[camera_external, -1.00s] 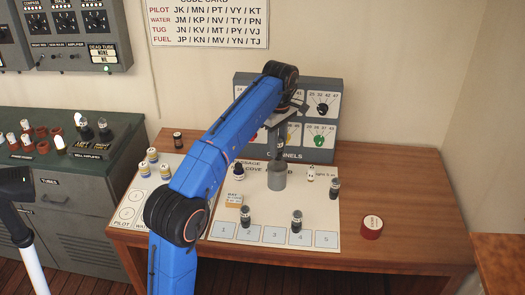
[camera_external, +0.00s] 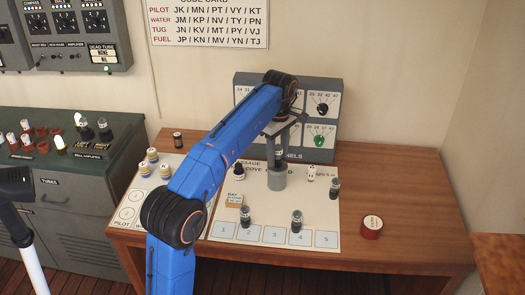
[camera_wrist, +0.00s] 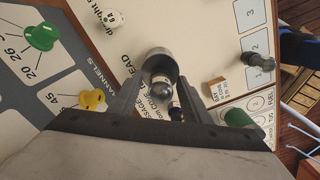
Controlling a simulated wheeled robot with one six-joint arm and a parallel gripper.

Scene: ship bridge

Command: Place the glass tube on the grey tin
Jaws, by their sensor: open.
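The grey tin (camera_external: 277,180) stands upright on the paper sheet near the middle of the desk. The glass tube (camera_external: 279,154) appears to stand upright on top of the tin, partly hidden by the fingers. My gripper (camera_external: 279,146) is directly above the tin, with its jaws open on both sides of the tube. In the wrist view, the tube's dark rounded end (camera_wrist: 162,87) lies between the spread fingers, with a gap on each side. The tin's rim (camera_wrist: 160,54) shows behind it.
A channels box (camera_external: 322,155) with several knobs stands close behind the gripper. Other tubes stand on the sheet, including one at front left (camera_external: 245,216), one at front centre (camera_external: 297,220) and one at right (camera_external: 334,188). A red tin (camera_external: 372,227) sits at right. The desk's right side is mostly clear.

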